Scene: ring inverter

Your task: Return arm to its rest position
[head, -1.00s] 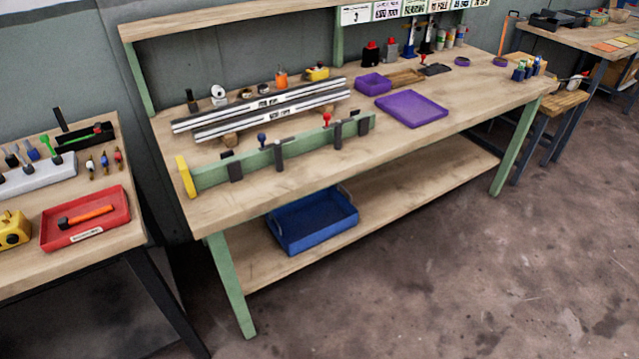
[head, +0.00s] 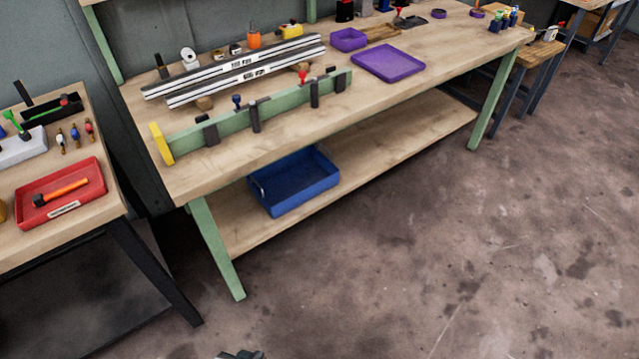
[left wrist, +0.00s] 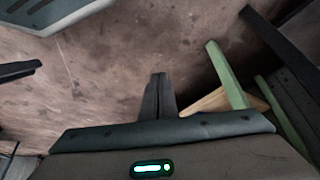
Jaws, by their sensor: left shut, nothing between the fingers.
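The tip of my left gripper (head: 240,354) just shows at the bottom edge of the head view, over bare floor and in front of the bench. In the left wrist view its two dark fingers (left wrist: 160,95) are together with nothing between them. They point over the brown floor, well apart from the bench legs. Most of the left arm is out of the head view. My right gripper is not seen in the head view.
The wooden workbench (head: 230,170) has green legs and carries a green rail (head: 280,110), striped bars (head: 240,72) and a purple tray (head: 388,63). A blue bin (head: 294,186) sits on its lower shelf. A side table with a red tray (head: 62,193) stands left. The floor (head: 430,250) is clear.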

